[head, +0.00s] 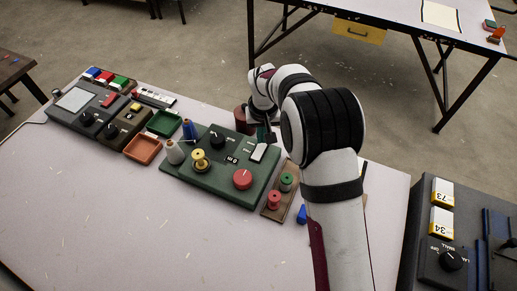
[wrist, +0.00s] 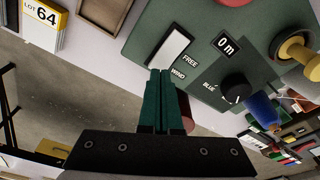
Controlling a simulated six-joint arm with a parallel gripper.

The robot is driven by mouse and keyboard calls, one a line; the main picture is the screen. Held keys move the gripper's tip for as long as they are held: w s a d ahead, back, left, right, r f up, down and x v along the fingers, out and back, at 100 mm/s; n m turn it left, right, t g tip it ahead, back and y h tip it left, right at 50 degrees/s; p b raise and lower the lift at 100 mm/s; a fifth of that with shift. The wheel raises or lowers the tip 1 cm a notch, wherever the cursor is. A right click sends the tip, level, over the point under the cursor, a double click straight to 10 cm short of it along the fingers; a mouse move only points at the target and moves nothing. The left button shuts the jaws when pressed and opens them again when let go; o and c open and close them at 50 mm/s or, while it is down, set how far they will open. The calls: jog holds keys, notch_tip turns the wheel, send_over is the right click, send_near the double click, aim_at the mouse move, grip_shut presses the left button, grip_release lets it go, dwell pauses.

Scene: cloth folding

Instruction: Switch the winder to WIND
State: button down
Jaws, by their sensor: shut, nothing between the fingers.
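The winder is a dark green box (head: 228,188) on the table, with a red knob (head: 242,179), a black dial (head: 217,140) and a yellow spool (head: 200,161). Its white rocker switch (head: 258,152) also shows in the wrist view (wrist: 170,48), with the labels FREE and WIND beside it. WIND is printed by the end nearer my fingers. My gripper (wrist: 161,72) is shut and empty, its dark green fingertips at the WIND end of the switch. I cannot tell whether they touch it. Which way the rocker is tipped is unclear. The display (wrist: 226,44) reads 0 m.
Trays and another control box (head: 100,137) lie farther left. The table's front is clear.

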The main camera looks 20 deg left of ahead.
aim_at(262, 146)
jog(key=shift+f, duration=0.95)
dwell(0.3)
jog(key=shift+r, duration=3.55)
